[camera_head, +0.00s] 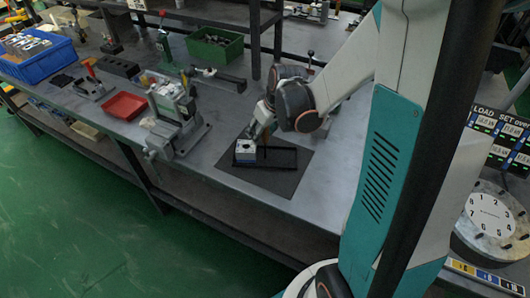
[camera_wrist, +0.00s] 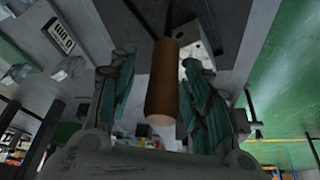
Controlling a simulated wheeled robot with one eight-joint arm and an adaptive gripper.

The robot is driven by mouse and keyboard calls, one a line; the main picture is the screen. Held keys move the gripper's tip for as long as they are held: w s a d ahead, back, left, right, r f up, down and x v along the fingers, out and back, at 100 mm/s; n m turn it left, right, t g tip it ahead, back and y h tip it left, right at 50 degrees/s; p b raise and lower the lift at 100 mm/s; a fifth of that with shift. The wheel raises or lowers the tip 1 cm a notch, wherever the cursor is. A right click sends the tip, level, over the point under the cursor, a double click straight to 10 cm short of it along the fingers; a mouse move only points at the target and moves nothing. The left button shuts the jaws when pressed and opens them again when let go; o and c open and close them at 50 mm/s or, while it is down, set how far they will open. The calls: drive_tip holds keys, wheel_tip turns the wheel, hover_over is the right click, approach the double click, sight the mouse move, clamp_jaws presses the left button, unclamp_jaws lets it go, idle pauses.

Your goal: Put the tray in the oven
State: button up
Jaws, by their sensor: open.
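A dark flat tray (camera_head: 280,158) lies on a grey mat on the bench, with a white and blue valve block (camera_head: 245,151) at its left end. A brown wooden handle (camera_head: 266,137) stands up at the tray. My gripper (camera_head: 259,128) is at the tray, close to the handle. In the wrist view the handle (camera_wrist: 163,85) lies between the two teal-padded fingers of my open gripper (camera_wrist: 155,95). The valve block (camera_wrist: 192,45) shows behind the handle there. Whether a finger touches the handle, I cannot tell. I see no oven body in either view.
A vise-like fixture (camera_head: 175,115) stands left of the mat (camera_head: 293,180). A red tray (camera_head: 124,105), a blue bin (camera_head: 38,55) and a green bin (camera_head: 215,45) stand farther off. A panel marked LOAD and SET (camera_head: 498,138) and a round dial (camera_head: 490,214) are at the right.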

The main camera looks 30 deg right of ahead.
drive_tip(key=shift+r, duration=0.1)
clamp_jaws()
